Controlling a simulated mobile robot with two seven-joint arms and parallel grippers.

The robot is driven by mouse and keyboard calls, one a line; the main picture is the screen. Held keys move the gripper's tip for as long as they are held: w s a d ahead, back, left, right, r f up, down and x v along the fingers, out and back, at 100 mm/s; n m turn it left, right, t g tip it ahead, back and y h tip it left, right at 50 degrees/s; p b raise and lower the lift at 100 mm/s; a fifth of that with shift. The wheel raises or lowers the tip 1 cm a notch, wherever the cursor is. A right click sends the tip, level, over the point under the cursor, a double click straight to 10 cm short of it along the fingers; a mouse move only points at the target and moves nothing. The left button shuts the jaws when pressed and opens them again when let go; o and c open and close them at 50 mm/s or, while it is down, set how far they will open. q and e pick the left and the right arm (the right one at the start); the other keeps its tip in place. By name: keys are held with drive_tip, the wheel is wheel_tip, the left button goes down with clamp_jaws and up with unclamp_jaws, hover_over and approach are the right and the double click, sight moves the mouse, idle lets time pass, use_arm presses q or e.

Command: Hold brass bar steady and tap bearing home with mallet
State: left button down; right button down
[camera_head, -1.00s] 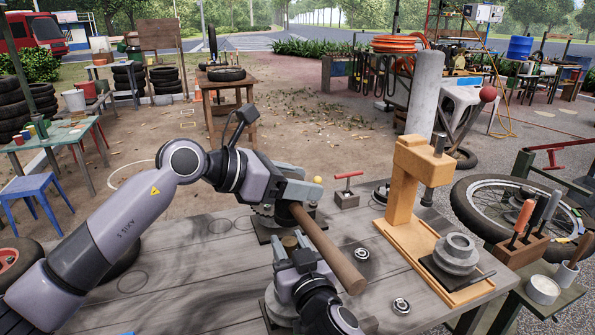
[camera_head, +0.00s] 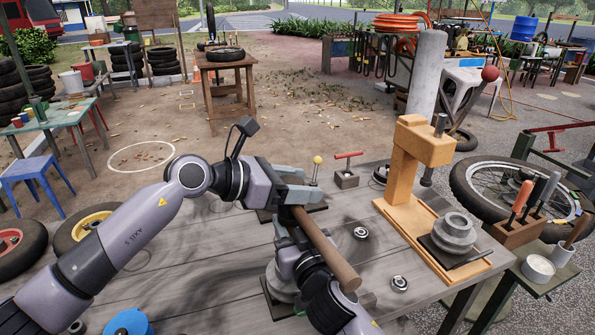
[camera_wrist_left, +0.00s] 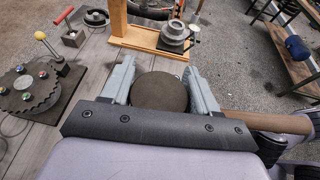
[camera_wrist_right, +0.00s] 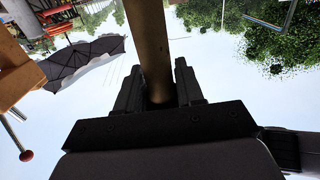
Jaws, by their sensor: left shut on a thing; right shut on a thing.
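My left gripper (camera_head: 303,194) is shut on the mallet, around its head. The mallet's dark round face (camera_wrist_left: 158,92) shows between the fingers in the left wrist view. Its brown wooden handle (camera_head: 328,248) slants to the lower right in the head view, across my right gripper (camera_head: 284,238). The right gripper is shut on the brass bar (camera_wrist_right: 147,45), which runs from between its fingers to the top of the right wrist view. In the head view the mallet and gripper hide the bar. A grey housing (camera_head: 279,283) sits below the right gripper. The bearing at the bar's lower end is hidden.
Two small loose bearings (camera_head: 361,233) (camera_head: 400,284) lie on the grey wooden table. An orange press (camera_head: 407,165) stands at the right with a stepped grey part (camera_head: 453,232) on its base. A red-handled tool (camera_head: 347,170) and a yellow-knobbed lever (camera_head: 317,161) stand behind.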

use_arm(q)
wheel_tip(320, 180, down, 3)
drive_tip(key=shift+a+r, duration=0.15)
drive_tip(key=shift+r, duration=2.5)
drive_tip(key=shift+w+r, duration=0.15)
drive_tip(key=shift+r, duration=0.6)
drive_tip(key=shift+w+r, duration=0.1)
drive_tip(key=shift+r, duration=0.6)
wheel_tip(320, 180, down, 5)
drive_tip(key=shift+r, duration=0.2)
